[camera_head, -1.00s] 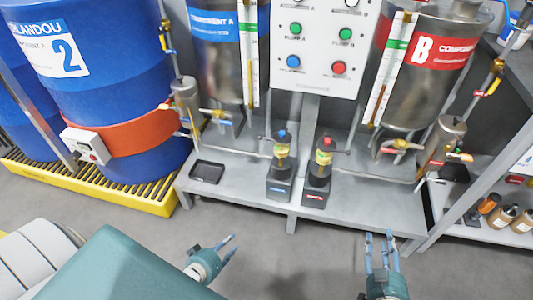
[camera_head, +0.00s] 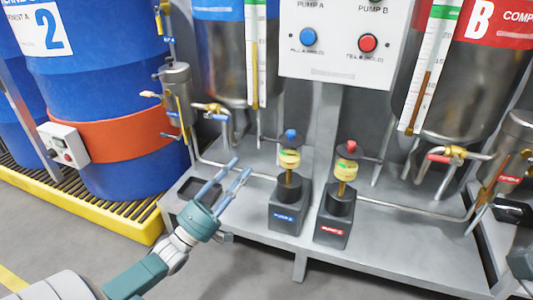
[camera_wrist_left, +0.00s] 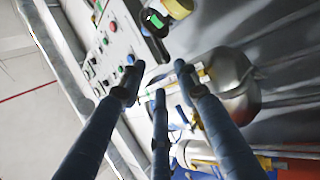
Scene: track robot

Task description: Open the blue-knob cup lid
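The blue-knob cup (camera_head: 289,158) stands upright on a black base (camera_head: 289,213) on the grey bench.
A control panel (camera_head: 340,45) hangs above the cups, with metal tanks on both sides. A thin pipe (camera_head: 240,170) runs behind my left gripper. A black tray (camera_head: 180,191) lies on the bench at left. Blue drums stand on a yellow pallet (camera_head: 90,205) further left.

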